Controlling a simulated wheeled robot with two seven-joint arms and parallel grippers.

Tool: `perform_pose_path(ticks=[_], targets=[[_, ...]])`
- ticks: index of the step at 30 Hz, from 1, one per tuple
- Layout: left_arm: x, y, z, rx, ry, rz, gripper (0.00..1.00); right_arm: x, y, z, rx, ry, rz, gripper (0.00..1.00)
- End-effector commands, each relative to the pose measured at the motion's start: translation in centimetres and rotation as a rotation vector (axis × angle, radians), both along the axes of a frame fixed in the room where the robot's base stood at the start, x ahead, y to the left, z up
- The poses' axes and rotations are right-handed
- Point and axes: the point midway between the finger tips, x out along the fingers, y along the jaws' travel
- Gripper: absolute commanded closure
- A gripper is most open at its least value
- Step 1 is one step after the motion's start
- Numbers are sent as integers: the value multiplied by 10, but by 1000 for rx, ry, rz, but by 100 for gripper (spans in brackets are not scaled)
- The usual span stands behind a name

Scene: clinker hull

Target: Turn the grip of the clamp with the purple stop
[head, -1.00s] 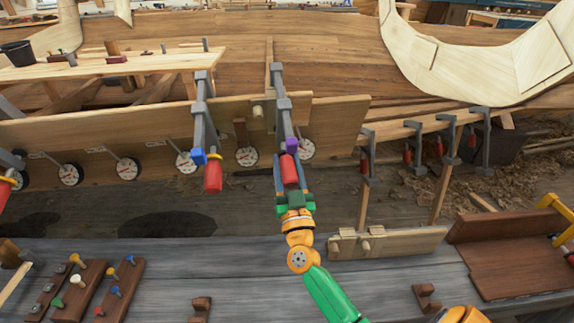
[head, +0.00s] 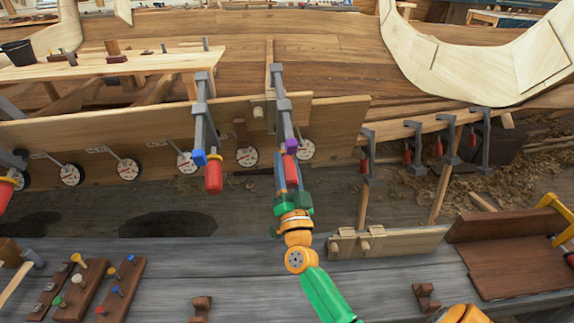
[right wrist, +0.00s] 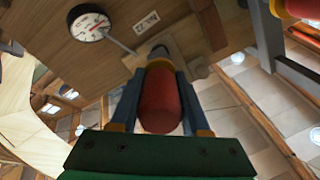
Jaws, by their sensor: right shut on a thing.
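The clamp with the purple stop (head: 291,145) hangs upright on the plank, with its grey bar (head: 281,100) running up and its red grip (head: 291,170) pointing down. My right gripper (head: 287,176) reaches up from below and is shut on this red grip. In the right wrist view the red grip (right wrist: 160,100) lies between the two blue fingers; the purple stop cannot be made out there. My left gripper is not in view.
A clamp with a blue stop (head: 199,157) and red grip hangs close on the left. Round dials line the plank (head: 340,125), one (head: 305,149) just right of the held clamp. Several smaller clamps hang at right. A grey bench (head: 240,265) lies below.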

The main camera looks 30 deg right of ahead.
Motion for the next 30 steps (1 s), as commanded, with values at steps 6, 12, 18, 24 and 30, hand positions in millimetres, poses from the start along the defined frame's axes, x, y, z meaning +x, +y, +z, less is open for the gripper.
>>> perform_pose_path(ticks=[6,12,18,24,30], targets=[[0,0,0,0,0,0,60,0,0,-1,107,-47,44,100],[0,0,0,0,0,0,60,0,1,-1,167,-74,69,100],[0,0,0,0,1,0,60,0,1,-1,191,-85,79,100],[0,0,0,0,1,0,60,0,1,-1,195,-87,81,100],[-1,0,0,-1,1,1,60,0,1,-1,194,-86,81,51]])
